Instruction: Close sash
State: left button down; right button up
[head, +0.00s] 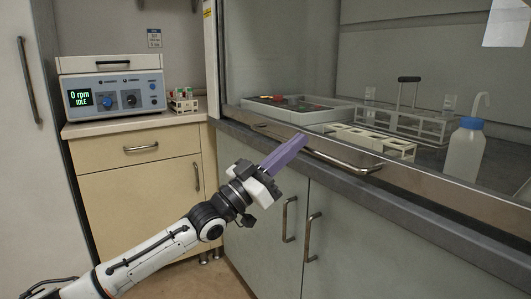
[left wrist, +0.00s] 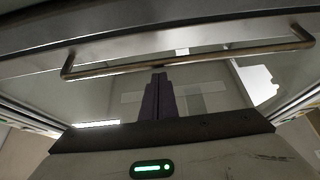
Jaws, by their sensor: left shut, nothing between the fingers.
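The fume hood's sash (head: 440,186) has a metal bottom rail running across the hood front, with a curved bar handle (head: 345,162) on it. The handle also shows in the left wrist view (left wrist: 190,57), across the upper part of the picture. From the head view I cannot tell how large a gap is under the rail. My left gripper (head: 303,138) has purple fingers, shut and empty, close to the left end of the handle. In the left wrist view the fingertips (left wrist: 158,76) appear just below the handle bar; contact is not clear. My right gripper is not in view.
Behind the sash stand a tray (head: 300,109), white racks (head: 370,138) and a blue-capped wash bottle (head: 465,150). A centrifuge (head: 115,93) and a small tube rack (head: 183,103) sit on the left counter. Cabinet doors (head: 335,240) lie below the hood.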

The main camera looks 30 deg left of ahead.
pick_arm(q)
jog(key=s+a+f+p, duration=0.1)
jog(key=s+a, duration=0.3)
jog(key=s, duration=0.4)
jog(key=shift+s+f+p, duration=0.2)
jog(key=shift+f+p, duration=0.1)
jog(key=shift+f, duration=0.3)
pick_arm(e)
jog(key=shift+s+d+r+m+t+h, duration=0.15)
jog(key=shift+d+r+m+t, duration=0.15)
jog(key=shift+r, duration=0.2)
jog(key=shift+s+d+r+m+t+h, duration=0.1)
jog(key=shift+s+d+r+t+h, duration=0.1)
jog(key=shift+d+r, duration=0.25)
pick_arm(q)
jog(key=shift+a, duration=0.1)
